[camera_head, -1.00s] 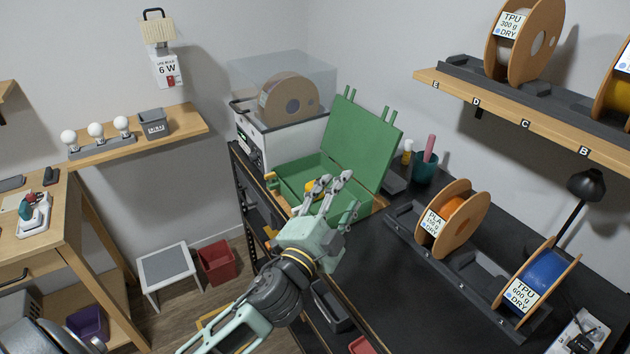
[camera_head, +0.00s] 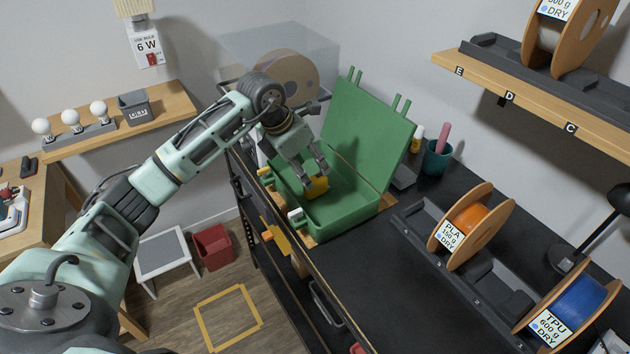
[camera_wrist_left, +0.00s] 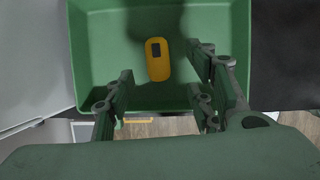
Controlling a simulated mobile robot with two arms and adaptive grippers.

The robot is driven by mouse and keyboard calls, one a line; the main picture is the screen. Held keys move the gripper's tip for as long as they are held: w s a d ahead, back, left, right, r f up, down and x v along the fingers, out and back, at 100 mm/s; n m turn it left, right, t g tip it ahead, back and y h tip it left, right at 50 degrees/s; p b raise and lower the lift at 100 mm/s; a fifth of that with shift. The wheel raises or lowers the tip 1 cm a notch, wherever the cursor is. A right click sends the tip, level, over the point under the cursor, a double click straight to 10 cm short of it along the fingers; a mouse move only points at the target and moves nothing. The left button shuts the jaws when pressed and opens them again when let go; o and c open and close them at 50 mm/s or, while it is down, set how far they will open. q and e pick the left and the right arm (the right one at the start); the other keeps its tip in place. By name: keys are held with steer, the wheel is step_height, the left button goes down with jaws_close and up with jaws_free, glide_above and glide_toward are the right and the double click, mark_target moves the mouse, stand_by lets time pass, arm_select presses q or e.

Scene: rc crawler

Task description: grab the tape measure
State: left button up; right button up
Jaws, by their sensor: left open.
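The tape measure is most likely the yellow rounded block with a dark patch (camera_wrist_left: 158,60), lying on the floor of the open green toolbox (camera_head: 345,210). In the head view the yellow block (camera_head: 318,187) is partly hidden by my left gripper (camera_head: 311,173). The left gripper points down over the toolbox, open and empty. In the left wrist view its fingers (camera_wrist_left: 160,72) stand to either side of the block's lower part, apart from it. The toolbox lid (camera_head: 367,130) is raised at the back. My right gripper is not in view.
The toolbox walls surround the block. Behind the box is a clear-lidded machine with a spool (camera_head: 285,80). To the right are a teal cup (camera_head: 437,160), an orange spool (camera_head: 470,225) and a blue spool (camera_head: 578,300). The black bench top (camera_head: 365,270) in front is clear.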

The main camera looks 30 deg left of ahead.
mark_target(314, 178)
arm_select(q)
steer(key=shift+f, duration=0.35)
steer(key=p+x, duration=0.1)
steer(key=x, duration=0.1)
steer(key=p+x, duration=0.2)
steer(key=x, duration=0.1)
steer(key=shift+w+f+p, duration=0.1)
steer(key=shift+w+p, duration=0.2)
steer(key=shift+w, duration=0.15)
steer(key=shift+w+d+f, duration=0.1)
steer(key=shift+w+f, duration=0.1)
steer(key=shift+f, duration=0.4)
steer(key=shift+c, duration=0.5)
steer(key=c, duration=0.8)
jaws_close()
